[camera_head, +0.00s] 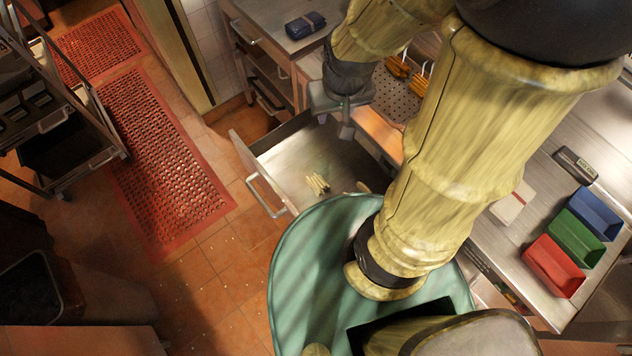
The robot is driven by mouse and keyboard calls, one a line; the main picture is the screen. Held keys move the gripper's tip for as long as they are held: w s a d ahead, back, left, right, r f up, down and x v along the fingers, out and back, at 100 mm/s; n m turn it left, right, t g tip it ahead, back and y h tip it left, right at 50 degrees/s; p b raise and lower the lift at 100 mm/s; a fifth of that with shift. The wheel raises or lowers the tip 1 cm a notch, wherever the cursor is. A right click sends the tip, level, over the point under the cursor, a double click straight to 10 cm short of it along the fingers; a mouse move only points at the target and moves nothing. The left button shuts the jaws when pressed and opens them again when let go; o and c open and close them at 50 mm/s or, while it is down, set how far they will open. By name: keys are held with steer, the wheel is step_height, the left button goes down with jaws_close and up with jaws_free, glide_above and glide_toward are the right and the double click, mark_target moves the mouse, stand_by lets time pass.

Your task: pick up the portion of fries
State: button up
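A small bunch of pale yellow fries (317,184) lies on the floor of an open metal drawer (290,160). Another pale piece (363,187) shows near the drawer's right part, partly hidden by my arm and body. My gripper (335,125) is above the drawer's back right part, up and to the right of the fries and apart from them. Its two grey fingers look spread, with nothing visible between them.
Orange-brown fries (397,67) lie at the perforated tray (395,98) behind my arm. Red (553,266), green (580,238) and blue (596,212) bins stand on the right counter. A dark folded cloth (305,25) lies on the back counter. Red mats (165,160) cover the left floor.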

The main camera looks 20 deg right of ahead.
steer(key=o, duration=0.3)
steer(key=shift+f, duration=0.1)
steer(key=o, duration=0.7)
steer(key=b+x, duration=0.2)
steer(key=x, duration=0.1)
steer(key=shift+w+d, duration=0.1)
steer(key=shift+w, duration=0.05)
steer(key=shift+c, duration=0.2)
steer(key=n+g+b, duration=0.3)
steer(key=n+b, duration=0.1)
steer(key=b, duration=1.4)
glide_above(317, 181)
step_height(317, 181, down, 38)
steer(key=shift+r, duration=0.3)
steer(key=shift+f, duration=0.1)
step_height(317, 181, down, 12)
steer(key=shift+f, duration=0.1)
